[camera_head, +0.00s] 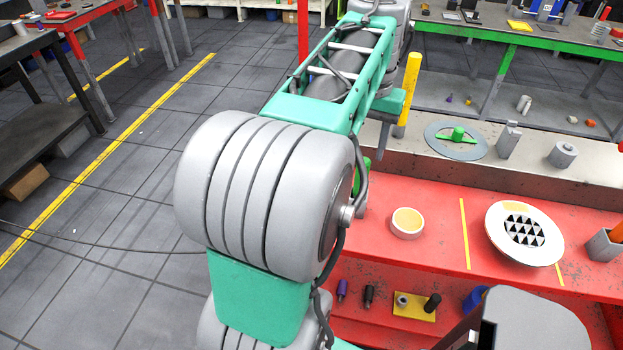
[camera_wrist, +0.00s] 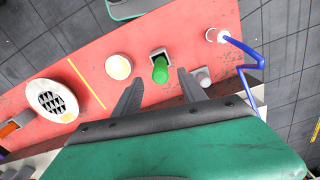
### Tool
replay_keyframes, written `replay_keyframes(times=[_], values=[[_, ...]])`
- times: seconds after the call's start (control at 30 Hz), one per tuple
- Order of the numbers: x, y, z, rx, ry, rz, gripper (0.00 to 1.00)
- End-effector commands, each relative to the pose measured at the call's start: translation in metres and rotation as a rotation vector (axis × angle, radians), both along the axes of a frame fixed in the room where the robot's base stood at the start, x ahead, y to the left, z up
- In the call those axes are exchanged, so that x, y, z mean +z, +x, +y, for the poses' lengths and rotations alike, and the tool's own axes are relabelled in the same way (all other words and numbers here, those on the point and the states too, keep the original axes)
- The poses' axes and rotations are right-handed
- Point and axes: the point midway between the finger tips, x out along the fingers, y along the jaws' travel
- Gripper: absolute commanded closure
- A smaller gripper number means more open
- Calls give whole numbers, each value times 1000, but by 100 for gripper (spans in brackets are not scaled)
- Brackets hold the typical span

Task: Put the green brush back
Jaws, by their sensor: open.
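In the wrist view a green upright thing (camera_wrist: 160,69), which I take for the green brush, stands at a grey square holder (camera_wrist: 157,52) on the red bench (camera_wrist: 205,15). I cannot tell how deep it sits in the holder. My gripper (camera_wrist: 160,79) is open, with one dark finger on each side of the green thing in the picture. I cannot tell whether the fingers touch it. In the head view my arm hides the gripper and most of this spot; only a bit of green (camera_head: 361,178) shows beside the arm.
A cream-topped round dish (camera_wrist: 118,67) is left of the green thing, then a yellow strip and a white round plate with a dark grid (camera_wrist: 52,101). A grey block (camera_wrist: 201,77) and a white cup with a blue cable (camera_wrist: 214,36) lie to the right.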

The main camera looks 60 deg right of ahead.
Motion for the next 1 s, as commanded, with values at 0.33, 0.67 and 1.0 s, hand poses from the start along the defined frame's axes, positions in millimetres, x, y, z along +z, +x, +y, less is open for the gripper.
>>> replay_keyframes(times=[0.33,0.67,1.0], values=[[-36,193,126,617,-115,-45,51],[-101,262,360,1375,-225,-202,51],[-118,254,405,1525,-238,-247,51]])
